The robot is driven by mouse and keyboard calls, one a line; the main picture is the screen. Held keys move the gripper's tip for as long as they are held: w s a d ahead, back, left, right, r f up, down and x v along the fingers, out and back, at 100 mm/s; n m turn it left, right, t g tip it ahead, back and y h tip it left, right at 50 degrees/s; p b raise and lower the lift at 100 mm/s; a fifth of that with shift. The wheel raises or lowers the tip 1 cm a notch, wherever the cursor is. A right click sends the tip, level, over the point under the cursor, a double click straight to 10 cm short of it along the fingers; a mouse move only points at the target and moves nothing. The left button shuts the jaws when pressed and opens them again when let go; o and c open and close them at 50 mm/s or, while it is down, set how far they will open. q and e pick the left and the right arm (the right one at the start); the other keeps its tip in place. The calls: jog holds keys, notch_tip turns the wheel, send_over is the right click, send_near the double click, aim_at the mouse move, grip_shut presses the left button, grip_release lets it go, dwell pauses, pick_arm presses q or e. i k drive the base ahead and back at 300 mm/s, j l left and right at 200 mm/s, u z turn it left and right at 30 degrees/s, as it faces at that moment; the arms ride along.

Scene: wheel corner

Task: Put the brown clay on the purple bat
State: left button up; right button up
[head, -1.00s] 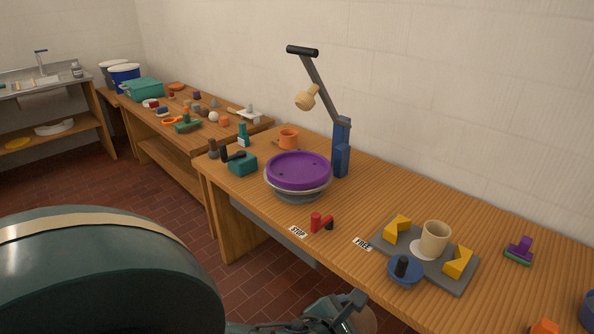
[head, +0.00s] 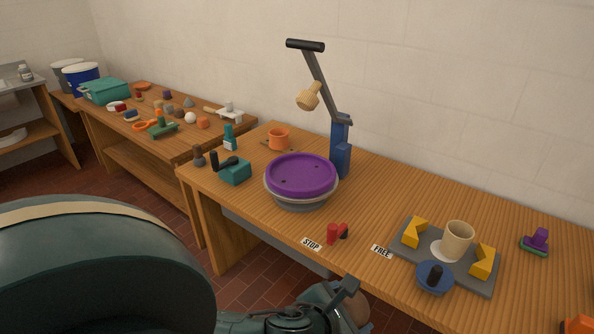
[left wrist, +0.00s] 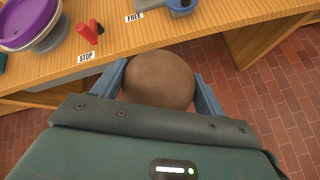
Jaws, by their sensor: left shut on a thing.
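The purple bat (head: 301,174) sits flat on the wheel head on the near wooden table. It also shows at the top left of the left wrist view (left wrist: 28,22). My left gripper (head: 350,300) is at the bottom of the head view, in front of the table's front edge and below the top. In the left wrist view it is shut on a round ball of brown clay (left wrist: 158,80), with a blue finger on each side. In the head view only part of the clay (head: 357,309) shows behind a finger. My right gripper is not in view.
A red lever (head: 333,233) stands by the STOP label at the table's front. A blue lamp post (head: 341,150) rises behind the bat. A teal box (head: 235,172) is left of it. A grey board (head: 407,252) with yellow blocks and a beige cup (head: 458,238) lies right.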

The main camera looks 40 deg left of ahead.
aim_at(301, 173)
jog(key=j+z, duration=0.1)
jog(key=j, duration=0.5)
jog(key=k+j, duration=0.15)
jog(key=j, duration=0.45)
jog(key=j+z, duration=0.15)
jog(key=j, duration=0.45)
jog(key=i+j, duration=0.1)
jog(key=i, duration=0.3)
